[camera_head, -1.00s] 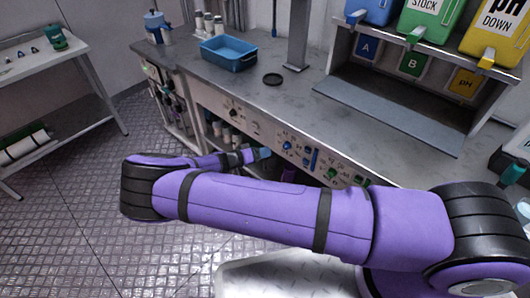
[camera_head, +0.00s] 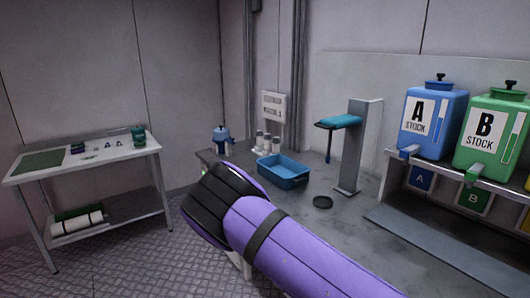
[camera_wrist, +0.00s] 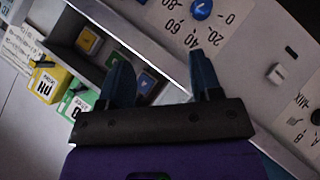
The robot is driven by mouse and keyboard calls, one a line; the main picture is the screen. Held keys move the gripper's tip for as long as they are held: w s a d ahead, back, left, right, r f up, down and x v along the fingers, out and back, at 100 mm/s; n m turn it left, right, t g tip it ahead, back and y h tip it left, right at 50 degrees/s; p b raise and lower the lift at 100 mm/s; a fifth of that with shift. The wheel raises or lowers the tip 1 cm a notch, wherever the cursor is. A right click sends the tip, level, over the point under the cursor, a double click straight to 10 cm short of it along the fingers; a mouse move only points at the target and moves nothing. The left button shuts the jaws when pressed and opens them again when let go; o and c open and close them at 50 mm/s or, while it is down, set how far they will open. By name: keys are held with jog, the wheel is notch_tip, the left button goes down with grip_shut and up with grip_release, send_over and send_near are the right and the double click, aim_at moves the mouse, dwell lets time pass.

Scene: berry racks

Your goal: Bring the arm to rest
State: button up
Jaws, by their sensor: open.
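My gripper (camera_wrist: 162,75) shows in the wrist view with its two dark blue fingers apart and nothing between them. Beyond the fingers are a grey panel (camera_wrist: 240,50) with a dial scale and a shelf with coloured labels, tilted in the picture. I cannot tell how far the fingers are from the panel. In the head view my purple arm (camera_head: 290,250) rises from the bottom edge, its black joint in front of the bench's left end. My gripper is hidden or out of the picture there.
Blue (camera_head: 432,122) and green (camera_head: 490,135) stock containers stand on a raised shelf at right. A white side table (camera_head: 100,158) stands left. Floor between is clear.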

jog(key=s+d+r+n+y, duration=0.1)
jog(key=s+d+r+y, duration=0.25)
jog(key=r, duration=0.75)
jog(key=s+d+r+g+y, duration=0.1)
jog(key=s+d+r+y, duration=0.25)
jog(key=r, duration=0.65)
jog(key=s+d+r+n+y, duration=0.1)
jog(key=s+d+r+y, duration=0.25)
jog(key=r, duration=0.75)
jog(key=s+d+r+n+t, duration=0.2)
jog(key=s+r, duration=0.4)
jog(key=s, duration=0.5)
jog(key=s+d+r+n+t, duration=0.2)
jog(key=s+r, duration=0.5)
jog(key=s, duration=0.5)
jog(key=shift+s+r+t+y, duration=0.2)
jog(key=shift+t+y, duration=0.25)
jog(key=shift+t, duration=0.25)
jog(key=shift+w+d, duration=0.1)
jog(key=shift+c, duration=0.2)
